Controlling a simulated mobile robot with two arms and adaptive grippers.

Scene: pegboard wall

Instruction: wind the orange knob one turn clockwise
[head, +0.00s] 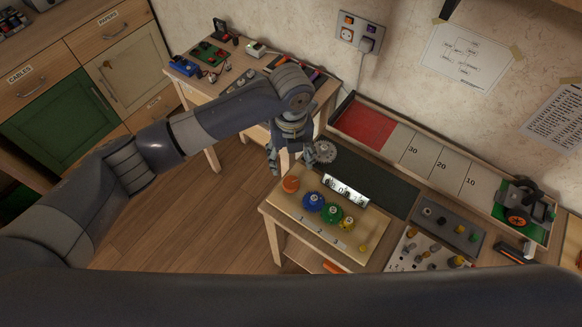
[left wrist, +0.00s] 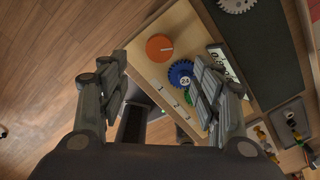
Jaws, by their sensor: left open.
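The orange knob (head: 291,184) sits at the left corner of a light wooden board (head: 284,205) on the bench. In the left wrist view the orange knob (left wrist: 160,48) is a round disc with a pale pointer line toward the right. My left gripper (head: 291,168) is above and behind the knob in the head view. In the left wrist view my left gripper (left wrist: 155,85) has its two fingers wide apart with nothing between them; the knob shows beyond the fingertips, apart from them. My right gripper is not in view.
Blue (head: 313,201), green (head: 332,213) and yellow (head: 347,223) gears stand beside the knob. A lit number display (head: 345,191) lies behind them. A grey gear (head: 325,152) rests on the dark mat (head: 370,182). A wheeled vehicle (head: 518,204) stands at the right.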

